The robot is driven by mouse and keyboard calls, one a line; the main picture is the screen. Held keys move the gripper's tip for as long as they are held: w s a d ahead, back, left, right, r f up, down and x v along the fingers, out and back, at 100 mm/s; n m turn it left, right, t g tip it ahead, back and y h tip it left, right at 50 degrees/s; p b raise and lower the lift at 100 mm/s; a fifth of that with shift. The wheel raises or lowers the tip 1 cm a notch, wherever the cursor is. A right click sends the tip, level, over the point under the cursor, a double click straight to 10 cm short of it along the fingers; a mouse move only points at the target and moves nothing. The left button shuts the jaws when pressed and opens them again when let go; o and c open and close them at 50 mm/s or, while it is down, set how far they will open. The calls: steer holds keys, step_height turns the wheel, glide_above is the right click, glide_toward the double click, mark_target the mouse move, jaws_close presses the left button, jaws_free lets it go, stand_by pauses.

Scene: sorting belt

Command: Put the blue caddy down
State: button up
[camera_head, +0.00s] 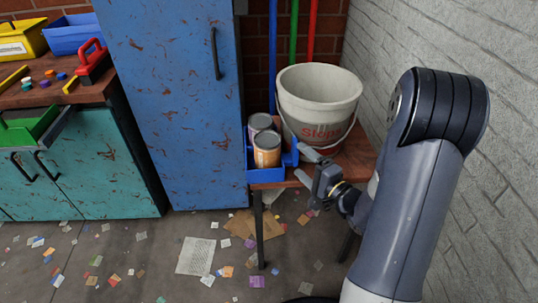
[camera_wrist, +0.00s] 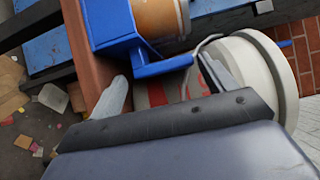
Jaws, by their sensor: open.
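A large pale bucket (camera_head: 318,95) stands on the table just right of the caddy. A blue locker (camera_head: 175,90) is to the left, a block wall (camera_head: 480,60) to the right. Another blue bin (camera_head: 75,38) sits on the far left bench. Paper scraps litter the floor.

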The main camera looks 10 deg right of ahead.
mark_target(293, 149)
steer(key=x, duration=0.2)
steer(key=b+x, duration=0.1)
steer(key=x, duration=0.2)
steer(key=shift+w+d+r+b, duration=0.15)
steer(key=shift+w+d+b, duration=0.15)
steer(key=shift+w, duration=0.2)
steer(key=c, duration=0.9)
steer(key=shift+r, duration=0.1)
